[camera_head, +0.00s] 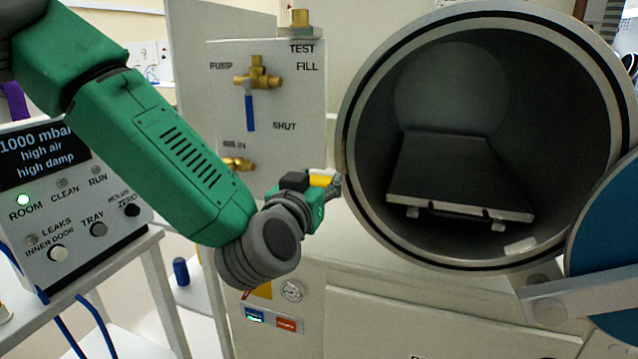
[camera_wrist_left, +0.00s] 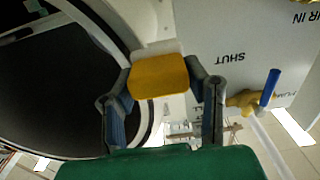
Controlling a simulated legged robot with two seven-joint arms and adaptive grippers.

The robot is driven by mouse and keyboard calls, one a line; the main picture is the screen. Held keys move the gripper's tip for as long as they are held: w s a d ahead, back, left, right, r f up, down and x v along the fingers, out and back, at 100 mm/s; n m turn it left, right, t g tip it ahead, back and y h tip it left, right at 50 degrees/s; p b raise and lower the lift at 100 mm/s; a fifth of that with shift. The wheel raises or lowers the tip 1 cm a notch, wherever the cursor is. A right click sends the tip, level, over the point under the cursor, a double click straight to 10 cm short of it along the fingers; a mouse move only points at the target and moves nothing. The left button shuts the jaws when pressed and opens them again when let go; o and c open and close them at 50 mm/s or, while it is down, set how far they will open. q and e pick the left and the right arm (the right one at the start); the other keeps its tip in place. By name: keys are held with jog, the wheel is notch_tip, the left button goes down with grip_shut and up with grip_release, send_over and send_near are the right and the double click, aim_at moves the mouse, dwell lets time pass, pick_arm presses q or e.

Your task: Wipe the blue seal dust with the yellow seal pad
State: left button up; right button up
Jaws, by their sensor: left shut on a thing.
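My left gripper (camera_head: 333,184) is shut on the yellow seal pad (camera_head: 321,180), just beside the left rim of the round chamber port (camera_head: 348,165). In the left wrist view the yellow pad (camera_wrist_left: 158,78) sits between the two fingers of my left gripper (camera_wrist_left: 160,88), with a pale block behind it. The port's dark ring (camera_wrist_left: 110,22) is left of the pad there. I cannot make out blue dust on the visible ring. Whether the pad touches the rim cannot be told. My right gripper is out of view.
A tray (camera_head: 460,185) lies inside the open chamber. The blue-faced round door (camera_head: 610,250) stands open at the right on a hinge arm (camera_head: 590,295). A valve panel with a blue lever (camera_head: 249,112) is behind my left arm. A control box (camera_head: 70,205) stands left.

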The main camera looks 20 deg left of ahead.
pick_arm(q)
jog(key=shift+d+r, duration=0.1)
jog(key=shift+d, duration=0.6)
jog(key=shift+w+a, duration=0.5)
jog(key=shift+a, duration=0.05)
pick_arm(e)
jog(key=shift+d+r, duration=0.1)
pick_arm(q)
jog(key=shift+w+d, duration=0.35)
jog(key=shift+d, duration=0.1)
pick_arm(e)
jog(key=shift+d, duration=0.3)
pick_arm(q)
jog(key=shift+w+a, duration=0.1)
jog(key=shift+w, duration=0.05)
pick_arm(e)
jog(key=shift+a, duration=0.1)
